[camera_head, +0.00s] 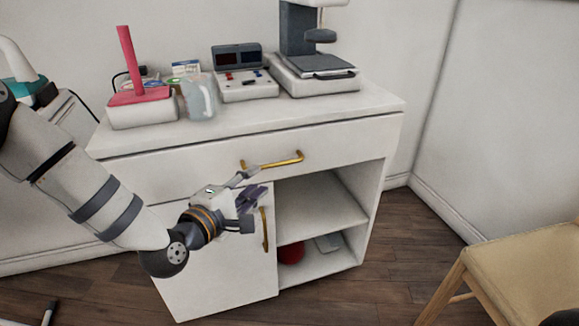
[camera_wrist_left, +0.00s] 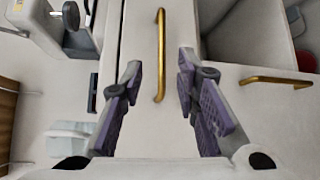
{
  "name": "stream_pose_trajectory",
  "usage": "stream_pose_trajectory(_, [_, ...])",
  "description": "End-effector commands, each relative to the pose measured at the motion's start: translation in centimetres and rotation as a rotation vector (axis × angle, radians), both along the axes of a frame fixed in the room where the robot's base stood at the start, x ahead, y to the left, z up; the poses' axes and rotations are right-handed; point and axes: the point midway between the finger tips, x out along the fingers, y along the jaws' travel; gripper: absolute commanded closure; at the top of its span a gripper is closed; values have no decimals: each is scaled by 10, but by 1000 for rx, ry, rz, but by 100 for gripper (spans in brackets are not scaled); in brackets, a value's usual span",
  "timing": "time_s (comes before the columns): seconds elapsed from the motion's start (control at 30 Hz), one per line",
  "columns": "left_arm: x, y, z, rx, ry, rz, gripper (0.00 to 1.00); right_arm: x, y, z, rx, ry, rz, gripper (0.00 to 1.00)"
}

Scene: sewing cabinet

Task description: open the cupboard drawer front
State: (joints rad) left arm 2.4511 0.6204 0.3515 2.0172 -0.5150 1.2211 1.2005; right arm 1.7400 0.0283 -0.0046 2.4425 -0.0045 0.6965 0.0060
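The white cabinet has a wide drawer front (camera_head: 210,165) under its top, and it looks closed. Its gold bar handle (camera_head: 283,160) runs sideways across the drawer; the left end lies close behind my upper finger. In the left wrist view this handle (camera_wrist_left: 161,50) appears upright, between and beyond the fingertips. My left gripper (camera_head: 253,193) is in front of the cabinet, just below the handle in the picture. I see no contact with the handle. My right gripper is not in view.
Below the drawer are a closed door (camera_head: 225,272) with an upright gold handle (camera_head: 265,230) and an open shelf bay (camera_head: 320,205) holding a red ball (camera_head: 291,253). Several items stand on the cabinet top (camera_head: 235,120). A wooden chair (camera_head: 525,265) is at right; floor between is clear.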

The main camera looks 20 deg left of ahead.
Motion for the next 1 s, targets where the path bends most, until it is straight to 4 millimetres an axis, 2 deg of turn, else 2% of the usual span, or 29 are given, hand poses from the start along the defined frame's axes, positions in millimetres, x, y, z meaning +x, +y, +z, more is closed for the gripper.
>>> stream_pose_trajectory(0.2, [53,-12,-11,6,1,-3,71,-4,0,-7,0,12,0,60])
stream_pose_trajectory(0.4, [91,-20,-17,5,4,-3,71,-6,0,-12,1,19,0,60])
stream_pose_trajectory(0.53, [102,-22,-18,4,6,-2,71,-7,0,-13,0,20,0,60])
stream_pose_trajectory(0.77, [104,-23,-17,3,5,-2,71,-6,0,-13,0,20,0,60])
stream_pose_trajectory(0.8, [104,-23,-17,4,5,-2,73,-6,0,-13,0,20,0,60])
stream_pose_trajectory(0.9, [103,-23,-17,4,5,-2,96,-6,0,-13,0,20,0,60])
stream_pose_trajectory(0.93, [103,-22,-17,4,5,-2,100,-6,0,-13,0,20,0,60])
stream_pose_trajectory(1.0, [103,-22,-17,4,5,-2,100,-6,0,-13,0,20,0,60])
